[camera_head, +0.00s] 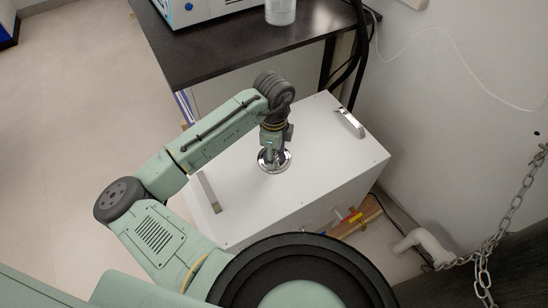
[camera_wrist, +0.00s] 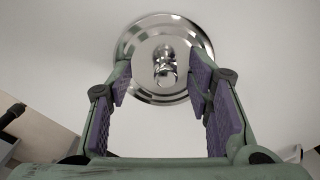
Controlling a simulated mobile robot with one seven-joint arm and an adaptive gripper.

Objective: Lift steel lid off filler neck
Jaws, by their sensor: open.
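The steel lid (camera_wrist: 143,48) is a shiny round disc with a small knob (camera_wrist: 165,68) at its centre. It lies on the white top of a box-shaped unit (camera_head: 330,145). In the head view the lid (camera_head: 283,166) shows partly beneath my gripper (camera_head: 271,158). In the wrist view my gripper (camera_wrist: 160,85) is open, with purple pads on either side of the knob and a gap to it on each side. The fingertips overlap the lid's outer part in that view; I cannot tell whether they touch it. The filler neck is hidden under the lid.
Metal handles stand on the white top at the right (camera_head: 350,122) and left (camera_head: 209,192). A chain (camera_head: 513,205) and a white pipe (camera_head: 425,243) are at the right.

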